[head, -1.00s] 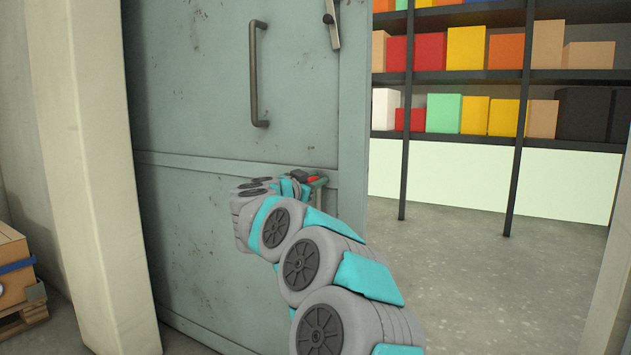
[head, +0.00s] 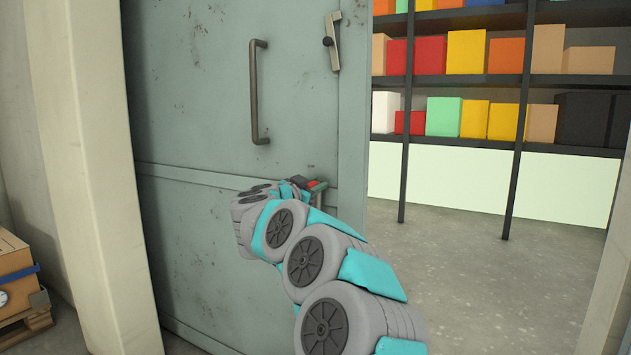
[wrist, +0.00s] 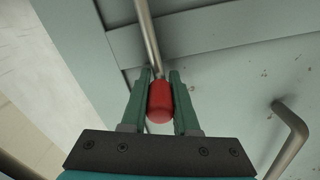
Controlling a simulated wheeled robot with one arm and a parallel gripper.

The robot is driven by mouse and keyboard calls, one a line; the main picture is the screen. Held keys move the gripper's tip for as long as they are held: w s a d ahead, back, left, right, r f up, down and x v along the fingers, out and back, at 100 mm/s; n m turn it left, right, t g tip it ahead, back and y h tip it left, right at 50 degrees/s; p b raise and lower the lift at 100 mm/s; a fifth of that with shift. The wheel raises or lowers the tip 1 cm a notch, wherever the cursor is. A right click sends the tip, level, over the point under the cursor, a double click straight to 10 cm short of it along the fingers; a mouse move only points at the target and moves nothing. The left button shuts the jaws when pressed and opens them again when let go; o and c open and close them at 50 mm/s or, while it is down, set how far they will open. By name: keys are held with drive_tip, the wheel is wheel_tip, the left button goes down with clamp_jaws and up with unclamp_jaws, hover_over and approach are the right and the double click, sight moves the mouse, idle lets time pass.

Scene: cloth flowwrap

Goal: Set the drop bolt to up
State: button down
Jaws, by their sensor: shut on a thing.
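The drop bolt shows in the wrist view as a grey metal rod (wrist: 150,38) along the door, with a red knob (wrist: 160,102) at its near end. My gripper (wrist: 161,76) has its two green fingers on either side of the red knob, shut on it. In the head view my gripper (head: 316,184) is at the right edge of the grey-green door (head: 205,125), close to the door's horizontal seam. There the red knob shows only as a small patch, and my arm hides most of the bolt and its lower end.
A long pull handle (head: 254,95) stands out from the door above my arm. Right of the door is open floor (head: 450,265) before shelves of coloured boxes. A crate (head: 14,270) sits at lower left.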

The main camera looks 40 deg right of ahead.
drive_tip(key=shift+r+p, duration=0.7)
drive_tip(key=shift+r, duration=0.25)
drive_tip(key=c, duration=1)
unclamp_jaws()
drive_tip(key=shift+r, duration=0.1)
drive_tip(key=o, duration=0.3)
drive_tip(key=shift+f, duration=0.2)
drive_tip(key=shift+a, duration=0.1)
drive_tip(key=v, duration=0.7)
drive_tip(key=shift+s+a, duration=0.1)
drive_tip(key=shift+a, duration=0.2)
